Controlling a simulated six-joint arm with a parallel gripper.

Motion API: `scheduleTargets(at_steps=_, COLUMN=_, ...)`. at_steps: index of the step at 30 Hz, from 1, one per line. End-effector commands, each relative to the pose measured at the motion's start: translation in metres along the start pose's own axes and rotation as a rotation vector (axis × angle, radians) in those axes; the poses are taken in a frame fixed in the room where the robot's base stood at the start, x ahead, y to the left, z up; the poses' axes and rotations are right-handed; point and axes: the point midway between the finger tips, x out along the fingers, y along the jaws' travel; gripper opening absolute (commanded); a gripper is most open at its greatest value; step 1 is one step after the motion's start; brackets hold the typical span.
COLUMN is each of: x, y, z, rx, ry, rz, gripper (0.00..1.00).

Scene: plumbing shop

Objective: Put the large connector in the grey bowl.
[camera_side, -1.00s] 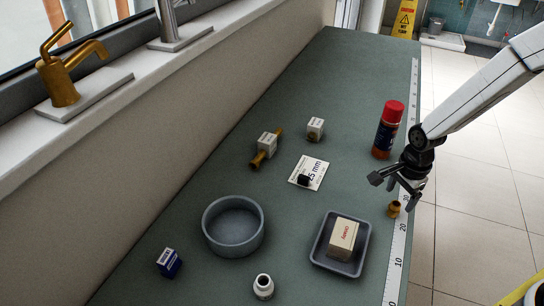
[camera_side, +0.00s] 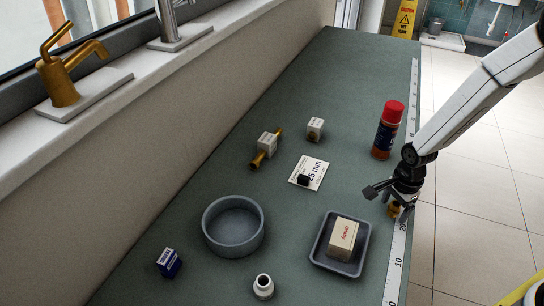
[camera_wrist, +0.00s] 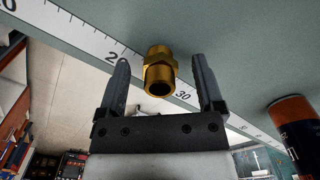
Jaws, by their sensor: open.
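A brass threaded connector with a hex middle (camera_side: 394,211) stands by the ruler at the table's right edge, partly hidden by my gripper. My gripper (camera_side: 390,202) is open, low over this connector. In the wrist view the connector (camera_wrist: 160,80) shows between the two spread fingers of my gripper (camera_wrist: 158,62), with a gap on each side. The round grey bowl (camera_side: 232,246) stands at the front left of the table and looks empty.
A grey tray (camera_side: 317,254) holds a cardboard box (camera_side: 342,238). A red-capped can (camera_side: 386,132) stands behind my gripper. A white fitting (camera_side: 263,287), a blue box (camera_side: 168,262), a card (camera_side: 314,171) with a black piece, another brass fitting (camera_side: 258,160) and white blocks stand around.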

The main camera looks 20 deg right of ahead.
Motion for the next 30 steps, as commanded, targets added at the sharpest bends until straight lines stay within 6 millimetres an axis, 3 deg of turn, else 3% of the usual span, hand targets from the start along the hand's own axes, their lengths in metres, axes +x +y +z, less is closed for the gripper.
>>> scheduleTargets(at_steps=3, x=0.0, y=0.0, z=0.0, rx=0.0, ry=0.0, rz=0.0, gripper=0.83)
scheduleTargets(at_steps=11, x=0.0, y=0.0, z=0.0, rx=0.0, ry=0.0, rz=0.0, gripper=0.0)
scheduleTargets(at_steps=23, x=-0.002, y=0.0, z=0.0, rx=0.0, ry=0.0, rz=-0.001, gripper=0.0)
scheduleTargets(at_steps=30, x=-0.016, y=-0.001, z=0.0, rx=0.0, ry=0.0, rz=-0.002, gripper=0.0)
